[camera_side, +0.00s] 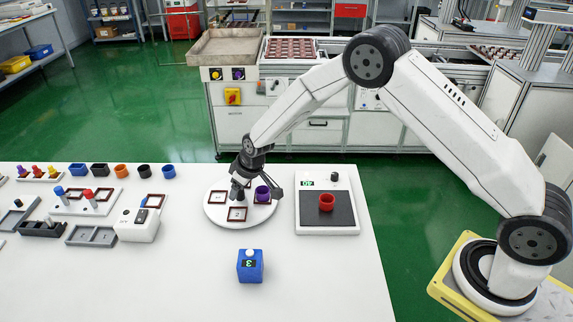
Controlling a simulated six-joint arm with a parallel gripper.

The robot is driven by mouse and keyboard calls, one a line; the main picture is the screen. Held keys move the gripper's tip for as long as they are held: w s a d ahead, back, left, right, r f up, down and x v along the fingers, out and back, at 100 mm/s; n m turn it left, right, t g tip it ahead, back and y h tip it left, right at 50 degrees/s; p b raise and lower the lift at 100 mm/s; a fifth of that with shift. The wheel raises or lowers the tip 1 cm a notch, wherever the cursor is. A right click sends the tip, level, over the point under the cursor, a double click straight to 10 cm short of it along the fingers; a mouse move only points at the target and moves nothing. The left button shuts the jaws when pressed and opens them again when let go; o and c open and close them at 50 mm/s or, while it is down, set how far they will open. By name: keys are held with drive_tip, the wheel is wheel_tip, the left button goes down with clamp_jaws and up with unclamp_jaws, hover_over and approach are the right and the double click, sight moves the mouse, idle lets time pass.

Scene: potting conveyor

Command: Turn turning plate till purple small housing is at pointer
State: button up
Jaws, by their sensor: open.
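The white round turning plate (212,212) lies on the white table, with several dark-red-framed square places on it. The purple small housing (263,195) stands upright on the plate's right side, in one of these frames. My gripper (256,188) is open and low over the back right of the plate, close to the purple housing. Its dark fingers are spread, one left of the housing and one to its right; I cannot tell whether either touches. I cannot make out a pointer; the gripper covers part of the plate's back.
A scale (312,217) with a red housing (326,202) on its dark pad stands right of the plate. A blue box (250,267) showing a digit stands in front. Housings, grey holders and a white device (137,226) fill the left. The table's front middle is mostly free.

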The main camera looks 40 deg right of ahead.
drive_tip(key=shift+w+f, duration=0.15)
drive_tip(key=shift+f, duration=0.3)
drive_tip(key=shift+c, duration=0.2)
clamp_jaws()
idle(1.1)
